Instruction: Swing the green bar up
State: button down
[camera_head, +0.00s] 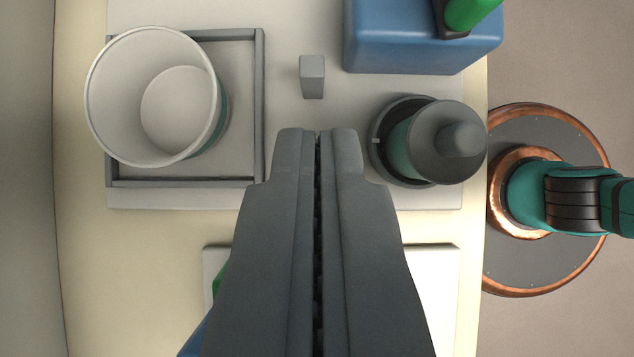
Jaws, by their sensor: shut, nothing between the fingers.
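A green bar (468,12) shows at the top right, cut off by the picture's upper edge. Its lower end sits in a dark bracket (453,30) on a blue block (415,58). I cannot tell the bar's full length or angle. My gripper (317,134) is shut and empty in the middle of the picture, pointing up the picture. Its tips are below and left of the blue block, apart from the bar in the picture. A second small green part (220,278) peeks out at the lower left, mostly hidden behind my gripper.
A white cup (152,97) stands in a grey square frame (259,90) at the left. A small grey post (312,76) is just above the fingertips. A dark-lidded teal container (440,140) stands right of them. A pale plate (440,285) lies below, partly hidden.

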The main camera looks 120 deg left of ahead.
jog(key=shift+s+a+t+h, duration=0.3)
jog(key=shift+s+a+h, duration=0.15)
jog(key=shift+a, duration=0.3)
jog(key=shift+s+a, duration=0.45)
jog(key=shift+a, duration=0.15)
jog(key=shift+a+f, duration=0.1)
jog(key=shift+f, duration=0.05)
